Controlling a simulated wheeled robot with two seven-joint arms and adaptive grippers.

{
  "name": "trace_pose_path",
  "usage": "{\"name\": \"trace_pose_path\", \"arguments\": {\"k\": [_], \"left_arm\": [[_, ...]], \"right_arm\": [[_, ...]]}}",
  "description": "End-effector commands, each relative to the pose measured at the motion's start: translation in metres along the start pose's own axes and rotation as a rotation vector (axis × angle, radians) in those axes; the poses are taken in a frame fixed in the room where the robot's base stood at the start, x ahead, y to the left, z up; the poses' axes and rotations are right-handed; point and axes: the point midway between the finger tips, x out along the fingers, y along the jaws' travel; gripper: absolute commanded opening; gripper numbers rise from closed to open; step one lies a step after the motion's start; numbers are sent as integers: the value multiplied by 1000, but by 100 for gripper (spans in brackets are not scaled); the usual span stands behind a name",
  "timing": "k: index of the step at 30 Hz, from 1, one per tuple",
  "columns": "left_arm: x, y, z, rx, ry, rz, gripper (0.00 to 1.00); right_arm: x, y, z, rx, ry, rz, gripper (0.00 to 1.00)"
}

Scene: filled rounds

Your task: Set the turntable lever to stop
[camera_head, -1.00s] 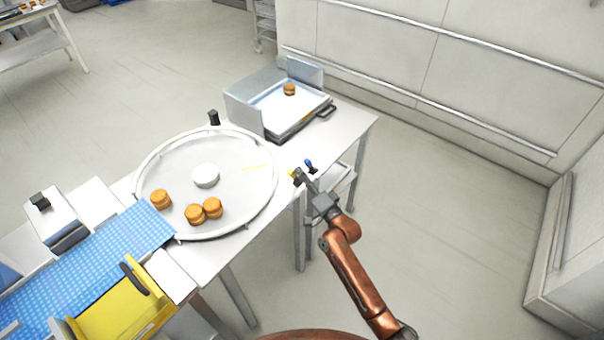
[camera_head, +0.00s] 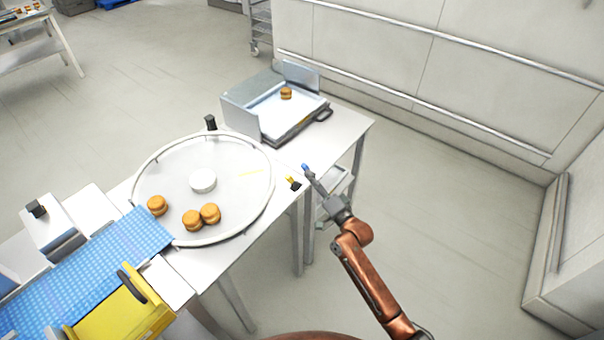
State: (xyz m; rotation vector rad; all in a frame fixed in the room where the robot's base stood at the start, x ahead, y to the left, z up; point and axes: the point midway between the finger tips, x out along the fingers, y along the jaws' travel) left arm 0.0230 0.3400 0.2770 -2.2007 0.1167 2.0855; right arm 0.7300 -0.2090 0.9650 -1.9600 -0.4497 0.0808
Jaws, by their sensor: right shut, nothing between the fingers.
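The turntable (camera_head: 235,213) is a pale round disc with a raised rim and a white hub (camera_head: 203,180). Two small controls sit at the table edge to its right: a yellow-and-black one (camera_head: 293,183) and a blue-tipped one (camera_head: 305,167). Which is the turntable lever, and its setting, I cannot tell. My right gripper (camera_head: 310,177) is shut and empty, its tips at the blue-tipped control and just right of the yellow one. Whether it touches the blue one is unclear. My left gripper is not in view.
Several filled rounds (camera_head: 157,205) lie on the turntable's near left. A metal tray station (camera_head: 243,121) with one round (camera_head: 286,93) stands behind. A blue conveyor (camera_head: 90,270) and yellow guard (camera_head: 120,308) are at lower left. Floor at right is clear.

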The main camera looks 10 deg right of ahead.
Motion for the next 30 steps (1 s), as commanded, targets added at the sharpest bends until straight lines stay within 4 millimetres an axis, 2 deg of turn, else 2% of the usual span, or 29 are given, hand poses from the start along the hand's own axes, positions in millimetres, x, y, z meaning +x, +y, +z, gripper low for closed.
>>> {"name": "trace_pose_path", "arguments": {"k": [1, 6, 12, 30], "left_arm": [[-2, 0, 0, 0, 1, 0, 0], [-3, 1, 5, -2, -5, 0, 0], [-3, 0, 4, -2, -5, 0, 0], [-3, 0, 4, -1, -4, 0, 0]], "right_arm": [[-12, -1, -1, -2, 1, 0, 0], [-42, -3, -1, -1, 1, -3, 0], [-61, -3, -1, -1, 2, -3, 0], [-64, -3, -2, -2, 2, -3, 0]]}}
